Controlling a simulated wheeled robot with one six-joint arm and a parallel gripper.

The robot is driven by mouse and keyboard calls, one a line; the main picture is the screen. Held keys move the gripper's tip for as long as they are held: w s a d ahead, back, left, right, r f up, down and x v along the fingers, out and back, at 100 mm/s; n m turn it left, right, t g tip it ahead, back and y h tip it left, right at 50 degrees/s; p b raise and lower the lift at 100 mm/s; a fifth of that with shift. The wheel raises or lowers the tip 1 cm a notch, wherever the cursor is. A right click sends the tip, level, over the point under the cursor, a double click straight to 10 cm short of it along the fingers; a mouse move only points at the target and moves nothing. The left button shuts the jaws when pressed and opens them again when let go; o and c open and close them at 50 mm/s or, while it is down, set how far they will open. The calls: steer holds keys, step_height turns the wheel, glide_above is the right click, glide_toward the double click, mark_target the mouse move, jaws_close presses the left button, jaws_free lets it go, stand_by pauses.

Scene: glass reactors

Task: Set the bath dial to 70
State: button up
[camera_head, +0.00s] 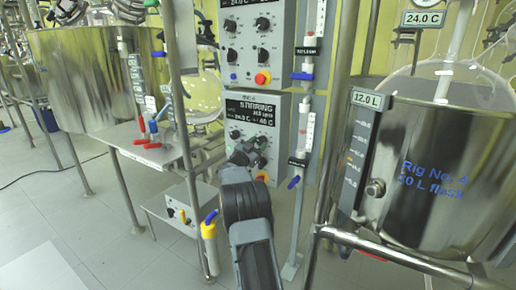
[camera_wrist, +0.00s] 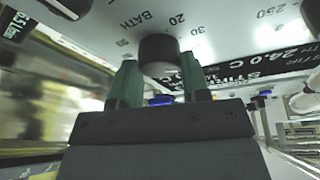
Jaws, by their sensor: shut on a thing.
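The bath dial (camera_wrist: 158,52) is a black round knob on a pale panel, with the word BATH and scale numbers such as 20 and 30 around it in the wrist view. My gripper (camera_wrist: 159,70) has its two green fingers on either side of this dial, shut on it. The dial's pointer mark is hidden. In the head view my gripper (camera_head: 243,152) reaches the lower control box (camera_head: 284,108), covering part of its knobs. The box's dark display (camera_head: 252,112) reads STIRRING, with smaller figures that are hard to read.
A similar control box (camera_head: 285,40) hangs directly above. To the right stands a steel bath (camera_head: 440,160) marked Rig No. 4 behind metal posts. A low shelf unit (camera_head: 180,213) and another steel bath (camera_head: 95,75) are at the left. Tiled floor (camera_head: 120,240) is open at the lower left.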

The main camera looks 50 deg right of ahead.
steer(key=m+g, duration=0.1)
steer(key=m, duration=0.2)
steer(key=m+g+y, duration=0.1)
steer(key=m, duration=0.3)
steer(key=shift+r+g, duration=0.15)
steer(key=shift+g, duration=0.15)
steer(key=m+y+p, duration=0.1)
steer(key=m, duration=0.2)
steer(key=m+y+p, duration=0.1)
steer(key=m, duration=0.2)
steer(key=shift+w+r+m+g, duration=0.1)
steer(key=shift+r+m+g, duration=0.05)
steer(key=shift+m+g, duration=0.25)
steer(key=m+y, duration=0.1)
steer(key=m, duration=0.1)
steer(key=m+y, duration=0.1)
steer(key=m, duration=0.2)
steer(key=shift+r+m+t+p, duration=0.1)
steer(key=shift+m+t+p, duration=0.2)
steer(key=shift+t+p, duration=0.1)
steer(key=shift+m+t+y, duration=0.7)
steer(key=shift+m, duration=1.3)
steer(key=o, duration=0.9)
